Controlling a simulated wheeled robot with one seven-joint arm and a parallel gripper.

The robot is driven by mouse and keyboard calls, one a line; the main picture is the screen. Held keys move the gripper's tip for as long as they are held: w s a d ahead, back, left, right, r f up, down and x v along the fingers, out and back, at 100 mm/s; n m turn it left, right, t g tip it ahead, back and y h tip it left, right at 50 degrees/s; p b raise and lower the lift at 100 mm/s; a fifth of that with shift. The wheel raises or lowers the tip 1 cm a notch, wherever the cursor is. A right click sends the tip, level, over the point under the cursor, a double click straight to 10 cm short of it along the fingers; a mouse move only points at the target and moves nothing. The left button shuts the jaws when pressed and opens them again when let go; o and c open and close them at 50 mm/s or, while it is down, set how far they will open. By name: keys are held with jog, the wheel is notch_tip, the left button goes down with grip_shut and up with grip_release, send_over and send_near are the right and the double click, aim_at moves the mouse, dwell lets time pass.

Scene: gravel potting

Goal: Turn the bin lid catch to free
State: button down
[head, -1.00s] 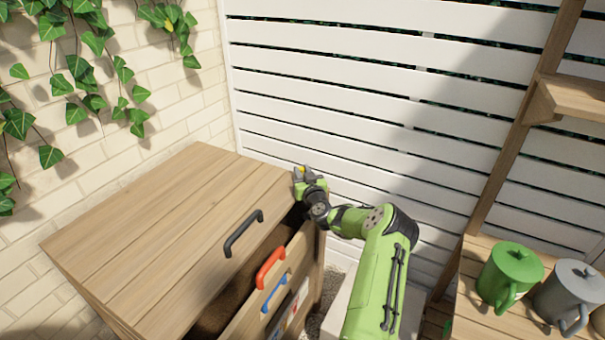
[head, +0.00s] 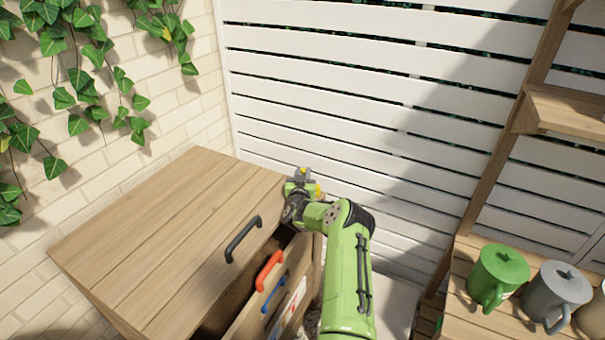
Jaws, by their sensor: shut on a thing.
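The wooden bin (head: 165,225) stands at the left with its slatted lid down. My gripper (head: 303,178) is at the lid's back right corner, shut on the lid catch. The catch is mostly hidden by my gripper, and I cannot make out which way it is turned. Small yellow and grey parts show at the gripper, too small to tell apart from the catch.
A black handle (head: 243,240) is on the lid's front edge. A green can (head: 498,275) and a grey can (head: 556,293) stand on the right shelf.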

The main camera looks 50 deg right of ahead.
jog(key=c, duration=0.9)
grip_release()
jog(key=shift+c, duration=0.2)
jog(key=shift+a, duration=0.1)
jog(key=p+v, duration=0.4)
jog(key=v, duration=1.1)
jog(key=shift+s+a, duration=0.15)
jog(key=shift+s, duration=0.15)
